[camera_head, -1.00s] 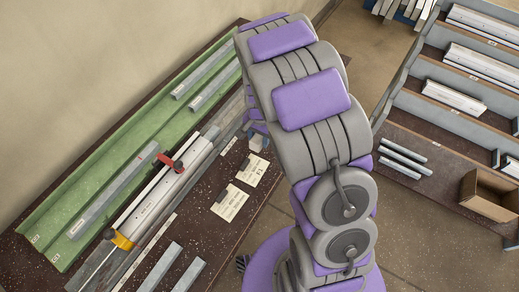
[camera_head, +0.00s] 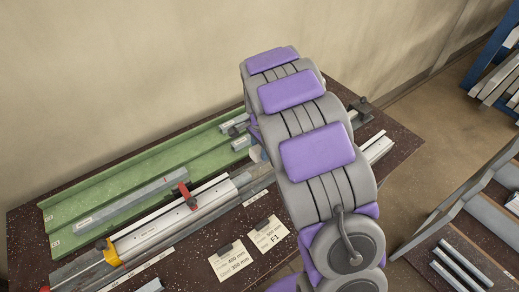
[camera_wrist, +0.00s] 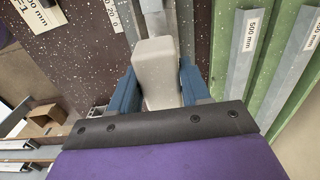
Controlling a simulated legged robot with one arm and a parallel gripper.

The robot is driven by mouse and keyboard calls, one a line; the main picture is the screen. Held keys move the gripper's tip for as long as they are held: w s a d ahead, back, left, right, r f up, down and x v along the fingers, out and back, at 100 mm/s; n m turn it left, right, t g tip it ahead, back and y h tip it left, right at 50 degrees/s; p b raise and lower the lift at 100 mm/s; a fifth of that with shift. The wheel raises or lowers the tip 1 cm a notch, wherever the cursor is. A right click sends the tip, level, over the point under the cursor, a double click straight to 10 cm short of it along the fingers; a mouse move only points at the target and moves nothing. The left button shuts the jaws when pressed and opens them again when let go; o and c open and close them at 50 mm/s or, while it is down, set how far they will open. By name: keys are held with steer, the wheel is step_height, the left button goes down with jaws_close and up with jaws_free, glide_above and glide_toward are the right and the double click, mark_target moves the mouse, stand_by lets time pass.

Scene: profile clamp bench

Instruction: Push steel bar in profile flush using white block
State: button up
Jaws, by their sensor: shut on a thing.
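In the wrist view, my gripper (camera_wrist: 157,82) is shut on the white block (camera_wrist: 156,62), with a blue finger on either side. A grey metal piece (camera_wrist: 152,8), apparently the steel bar's end or the profile's, lies just beyond the block's far end. I cannot tell whether they touch. In the head view, the silver profile (camera_head: 150,236) lies along the bench, with a red clamp (camera_head: 185,194) on it and a yellow piece (camera_head: 111,253) at its near left end. Grey metal (camera_head: 217,202) continues from its right end towards my arm, which hides the block and most of the gripper.
A green tray (camera_head: 75,208) with grey bars lies behind the profile. Labelled cards (camera_head: 267,232) lie in front of it on the dark speckled bench (camera_head: 400,142). A rack (camera_head: 465,250) stands lower right.

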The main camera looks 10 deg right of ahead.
mark_target(246, 175)
steer(key=shift+f+b, duration=0.35)
steer(key=shift+f, duration=0.4)
steer(key=shift+a+f+b, duration=0.15)
steer(key=shift+f+b, duration=0.7)
steer(key=shift+f, duration=2.15)
steer(key=shift+s+a+p, duration=0.2)
steer(key=shift+s+a, duration=0.3)
steer(key=shift+a, duration=0.75)
steer(key=shift+s+a+p, duration=0.25)
steer(key=shift+s+a, duration=0.3)
steer(key=shift+a, duration=0.7)
steer(key=shift+s+a+p, duration=0.2)
steer(key=shift+s+a, duration=0.3)
steer(key=shift+a, duration=0.75)
steer(key=shift+d, duration=0.15)
steer(key=shift+w+d+p, duration=0.35)
steer(key=shift+d+p, duration=0.15)
steer(key=shift+d, duration=0.35)
